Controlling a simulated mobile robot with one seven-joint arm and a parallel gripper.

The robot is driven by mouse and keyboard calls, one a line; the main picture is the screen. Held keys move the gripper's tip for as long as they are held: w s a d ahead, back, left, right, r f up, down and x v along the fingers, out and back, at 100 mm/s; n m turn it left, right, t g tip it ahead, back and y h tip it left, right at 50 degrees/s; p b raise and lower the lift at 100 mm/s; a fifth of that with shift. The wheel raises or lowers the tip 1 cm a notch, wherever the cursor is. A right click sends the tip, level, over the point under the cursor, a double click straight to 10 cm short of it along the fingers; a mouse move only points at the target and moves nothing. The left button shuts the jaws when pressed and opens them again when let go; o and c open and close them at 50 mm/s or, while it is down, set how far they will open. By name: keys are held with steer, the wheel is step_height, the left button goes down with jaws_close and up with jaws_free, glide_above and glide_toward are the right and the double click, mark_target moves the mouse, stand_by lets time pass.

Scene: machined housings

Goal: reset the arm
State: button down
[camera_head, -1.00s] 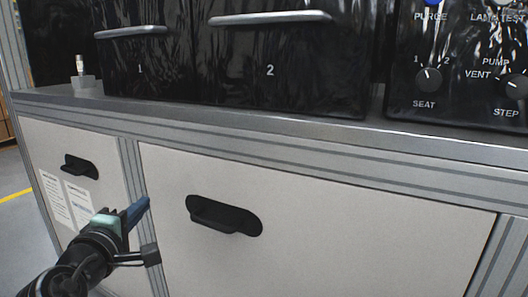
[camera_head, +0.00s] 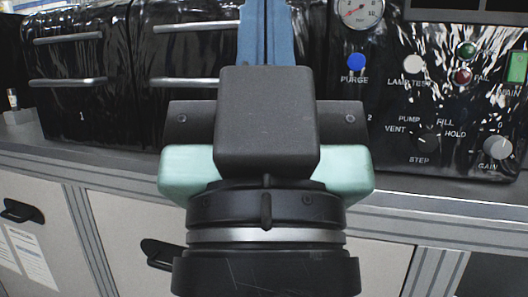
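My gripper (camera_head: 266,30) stands large in the centre of the head view, pointing up. Its two blue fingers lie side by side with only a thin dark line between them, so it looks shut. Nothing shows held in it. The fingertips reach the top edge of the picture. My gripper hides the middle of the black housings and part of the bench edge behind it.
A black drawer housing (camera_head: 113,119) with bar handles stands behind left. A black control panel (camera_head: 392,100) with knobs, lamps and a gauge (camera_head: 360,10) is at right. Below the grey bench edge (camera_head: 110,170) are pale cabinet doors (camera_head: 120,235). A small fitting (camera_head: 13,100) stands far left.

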step_height(320, 180, up, 29)
steer(key=p, duration=2.6)
steer(key=shift+f, duration=0.2)
